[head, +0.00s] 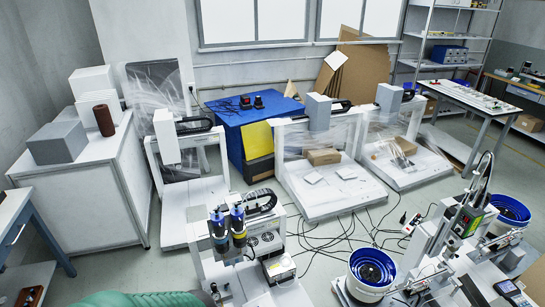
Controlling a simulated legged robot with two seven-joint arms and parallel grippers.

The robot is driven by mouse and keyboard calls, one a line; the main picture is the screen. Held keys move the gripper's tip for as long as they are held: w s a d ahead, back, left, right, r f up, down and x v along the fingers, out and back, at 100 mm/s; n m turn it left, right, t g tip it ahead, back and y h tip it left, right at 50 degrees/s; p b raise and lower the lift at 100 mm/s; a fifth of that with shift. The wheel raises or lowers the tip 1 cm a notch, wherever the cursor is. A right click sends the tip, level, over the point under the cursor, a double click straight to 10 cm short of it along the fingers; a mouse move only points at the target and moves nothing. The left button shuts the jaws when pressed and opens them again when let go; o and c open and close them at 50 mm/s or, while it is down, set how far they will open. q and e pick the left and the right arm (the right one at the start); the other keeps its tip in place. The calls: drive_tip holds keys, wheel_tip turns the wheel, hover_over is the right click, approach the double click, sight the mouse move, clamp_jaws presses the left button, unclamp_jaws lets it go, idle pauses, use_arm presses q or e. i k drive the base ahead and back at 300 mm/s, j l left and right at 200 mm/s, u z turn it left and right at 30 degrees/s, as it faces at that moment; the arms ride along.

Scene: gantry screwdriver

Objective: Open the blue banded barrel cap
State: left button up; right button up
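Two dark upright barrels stand side by side on a white gantry machine in the lower middle of the head view. The left barrel (219,236) and the right barrel (238,227) both have dark blue upper parts and coloured bands. They are too small for me to tell which one is the blue banded barrel, or whether either cap is open. Neither of my grippers shows in this view, and nothing is seen touching the barrels.
A blue-rimmed bowl (371,268) and another blue bowl (509,209) stand by a machine at the lower right. A green rounded surface (140,299) is at the bottom edge. White gantries (330,197) stand behind; cables (340,236) cross the floor.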

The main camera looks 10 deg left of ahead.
sight(219, 220)
drive_tip(key=i+u, duration=0.2)
drive_tip(key=u, duration=0.15)
drive_tip(key=i+u, duration=0.45)
drive_tip(key=u, duration=0.25)
